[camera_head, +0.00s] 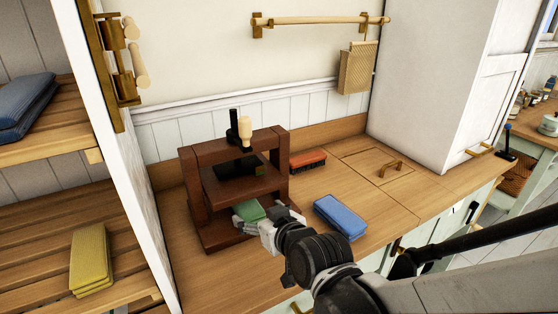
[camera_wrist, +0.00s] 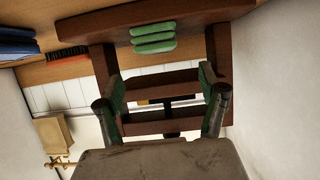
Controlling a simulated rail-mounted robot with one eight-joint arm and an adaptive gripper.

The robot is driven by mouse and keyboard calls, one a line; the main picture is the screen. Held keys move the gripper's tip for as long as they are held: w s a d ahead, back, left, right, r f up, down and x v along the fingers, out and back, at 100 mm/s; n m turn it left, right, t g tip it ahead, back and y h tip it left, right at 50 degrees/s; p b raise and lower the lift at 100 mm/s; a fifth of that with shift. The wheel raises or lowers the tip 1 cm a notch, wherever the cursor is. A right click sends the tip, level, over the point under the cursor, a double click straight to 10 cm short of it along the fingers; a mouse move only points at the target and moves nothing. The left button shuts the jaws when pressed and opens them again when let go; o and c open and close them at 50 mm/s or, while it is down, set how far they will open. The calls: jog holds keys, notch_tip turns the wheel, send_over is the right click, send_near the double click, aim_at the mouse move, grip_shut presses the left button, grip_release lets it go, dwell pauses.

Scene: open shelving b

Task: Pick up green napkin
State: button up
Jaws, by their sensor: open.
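The green napkin (camera_head: 250,210) is folded in a stack and lies on the base of the dark wooden press (camera_head: 196,209). In the wrist view the green napkin (camera_wrist: 153,37) shows at the upper middle, on a dark wooden board. My gripper (camera_head: 270,224) is at the front right of the press, close to the napkin, and hides part of it in the head view. In the wrist view my gripper (camera_wrist: 162,84) has its fingers wide apart with nothing held between them. The napkin lies beyond the fingertips there, apart from them.
The press's uprights and crossbars stand around the napkin. A folded blue cloth (camera_head: 340,216) lies on the counter to the right, and a red-brown brush (camera_head: 308,160) lies behind. A white shelf post (camera_head: 125,150) stands at left. The counter's right part is mostly clear.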

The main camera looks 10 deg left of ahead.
aim_at(246, 203)
jog(key=shift+b+x, duration=0.6)
jog(key=shift+x, duration=4.95)
jog(key=shift+d+f, duration=0.1)
jog(key=shift+f, duration=0.05)
jog(key=shift+c, duration=0.5)
jog(key=c, duration=1.3)
